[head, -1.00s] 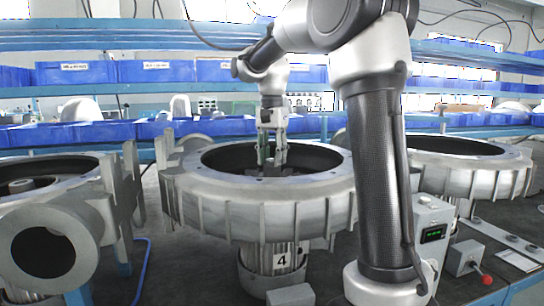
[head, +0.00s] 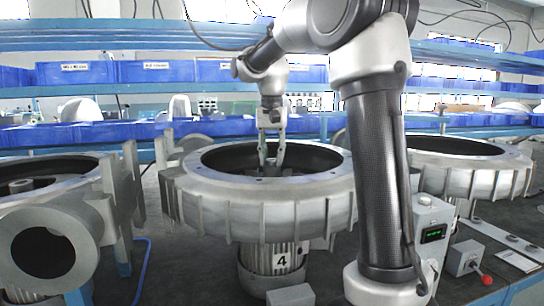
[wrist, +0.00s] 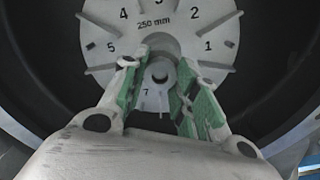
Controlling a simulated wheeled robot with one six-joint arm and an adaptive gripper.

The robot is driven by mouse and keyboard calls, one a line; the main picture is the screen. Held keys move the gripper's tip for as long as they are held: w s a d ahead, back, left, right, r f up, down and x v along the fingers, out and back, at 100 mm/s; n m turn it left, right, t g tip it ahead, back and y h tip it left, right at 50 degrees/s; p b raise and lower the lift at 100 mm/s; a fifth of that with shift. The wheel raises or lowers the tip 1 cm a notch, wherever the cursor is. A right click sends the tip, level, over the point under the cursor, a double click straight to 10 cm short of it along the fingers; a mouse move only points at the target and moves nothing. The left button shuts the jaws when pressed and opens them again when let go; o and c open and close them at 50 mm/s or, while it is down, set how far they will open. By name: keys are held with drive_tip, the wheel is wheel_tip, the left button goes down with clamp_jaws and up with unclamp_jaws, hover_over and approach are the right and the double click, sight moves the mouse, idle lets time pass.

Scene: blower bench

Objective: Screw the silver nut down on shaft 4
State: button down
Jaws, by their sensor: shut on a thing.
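Shaft 4 stands in the middle of the blower housing marked 4 (head: 281,261), at the centre of the picture in the head view. My gripper (head: 271,163) points straight down into the open top of this housing. In the wrist view, my gripper's (wrist: 160,75) green-padded fingers are shut on the silver nut (wrist: 160,70) at the centre of the numbered grey hub plate (wrist: 160,26). The fingers hide much of the nut, and its height on the shaft cannot be told.
Another open housing (head: 40,215) stands at the left with a round flanged port, and a third (head: 465,180) at the right. A control box (head: 432,232) and a small box with a red knob (head: 468,262) are at the right. Blue bins line the shelves behind.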

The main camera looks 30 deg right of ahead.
drive_tip(key=m, duration=0.3)
drive_tip(key=shift+m, duration=0.4)
drive_tip(key=m, duration=0.3)
drive_tip(key=shift+m, duration=0.4)
drive_tip(key=m, duration=0.5)
drive_tip(key=shift+m, duration=0.3)
drive_tip(key=m, duration=0.5)
drive_tip(key=shift+m, duration=0.3)
drive_tip(key=m, duration=0.5)
drive_tip(key=shift+m, duration=0.3)
drive_tip(key=c, duration=1.4)
unclamp_jaws()
drive_tip(key=shift+f, duration=0.1)
drive_tip(key=shift+o, duration=0.2)
